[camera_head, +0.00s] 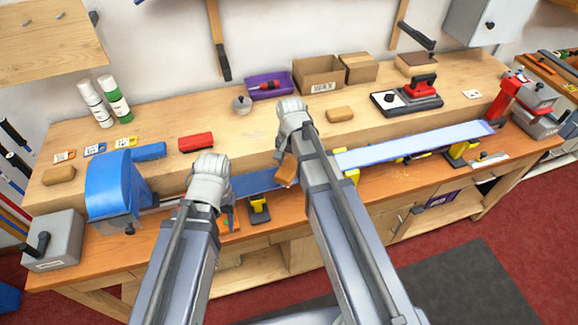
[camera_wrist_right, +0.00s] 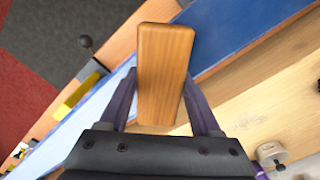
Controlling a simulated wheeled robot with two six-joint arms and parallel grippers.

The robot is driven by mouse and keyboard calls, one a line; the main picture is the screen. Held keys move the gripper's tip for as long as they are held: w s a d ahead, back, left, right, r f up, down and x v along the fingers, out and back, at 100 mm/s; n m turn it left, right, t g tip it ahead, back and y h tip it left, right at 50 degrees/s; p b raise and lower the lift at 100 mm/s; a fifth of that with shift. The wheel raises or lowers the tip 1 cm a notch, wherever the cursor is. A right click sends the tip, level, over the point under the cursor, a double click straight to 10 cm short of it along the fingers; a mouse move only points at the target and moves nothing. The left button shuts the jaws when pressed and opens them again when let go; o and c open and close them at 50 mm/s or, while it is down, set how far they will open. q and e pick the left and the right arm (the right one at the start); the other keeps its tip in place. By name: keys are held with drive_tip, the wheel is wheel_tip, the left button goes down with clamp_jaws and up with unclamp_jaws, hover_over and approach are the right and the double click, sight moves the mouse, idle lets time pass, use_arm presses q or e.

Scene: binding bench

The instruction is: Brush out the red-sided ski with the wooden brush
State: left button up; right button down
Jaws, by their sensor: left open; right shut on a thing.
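A long ski (camera_head: 420,143) lies base up along the front of the bench, pale blue on the right and darker blue on the left. It also shows in the wrist view (camera_wrist_right: 235,32). Its visible colours are blue; I cannot make out a red side. My right gripper (camera_head: 285,158) is shut on the wooden brush (camera_head: 287,172), a plain brown block in the wrist view (camera_wrist_right: 165,75). The brush is over the ski's left-middle part; bristles are hidden, and I cannot tell if it touches. My left gripper (camera_head: 226,212) is open, low beside the ski's left part, its fingers partly hidden.
Yellow-and-black supports (camera_head: 258,208) stand under the ski. A blue vise (camera_head: 115,187) is at the left and a red vise (camera_head: 515,95) at the right. A red iron (camera_head: 420,88), a red block (camera_head: 196,142), a cork block (camera_head: 340,114) and cardboard boxes (camera_head: 320,73) stand behind.

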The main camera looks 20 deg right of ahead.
drive_tip(key=shift+d+r, duration=0.1)
drive_tip(key=shift+d, duration=3.15)
drive_tip(key=shift+w+d, duration=0.1)
drive_tip(key=shift+d, duration=3.35)
drive_tip(key=shift+w+d, duration=0.1)
drive_tip(key=shift+w+d, duration=0.15)
drive_tip(key=shift+d, duration=3.2)
drive_tip(key=shift+d, duration=0.1)
